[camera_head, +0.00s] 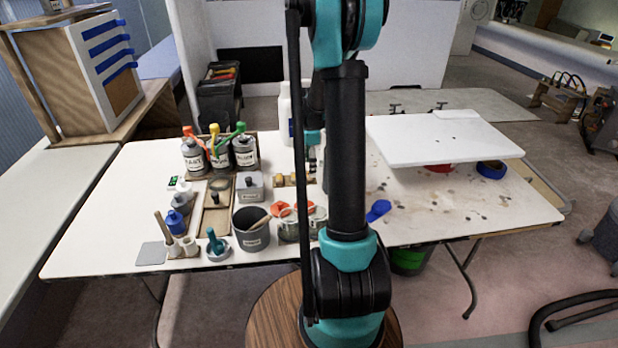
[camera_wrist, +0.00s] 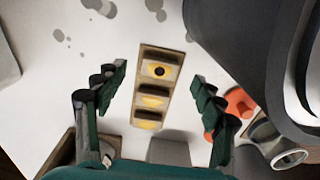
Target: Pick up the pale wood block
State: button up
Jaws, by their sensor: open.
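I cannot tell which piece is the pale wood block. The same holder shows in the head view (camera_head: 279,182), partly hidden by my arm. My gripper (camera_wrist: 160,90) is open, its dark green fingers spread on either side of the holder from above, with nothing between them held. In the head view my gripper is mostly hidden behind my arm.
A dark grey bucket (camera_head: 251,238) and clear jars (camera_head: 287,226) stand in front of the holder. Labelled cans (camera_head: 220,154) stand at left, and a grey box (camera_head: 250,187) nearby. A raised white board (camera_head: 440,138) is at right. An orange item (camera_wrist: 239,102) lies by the right finger.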

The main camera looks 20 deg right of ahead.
jog(key=shift+a+f, duration=0.1)
jog(key=shift+f, duration=1.65)
jog(key=c, duration=0.9)
jog(key=shift+r, duration=0.1)
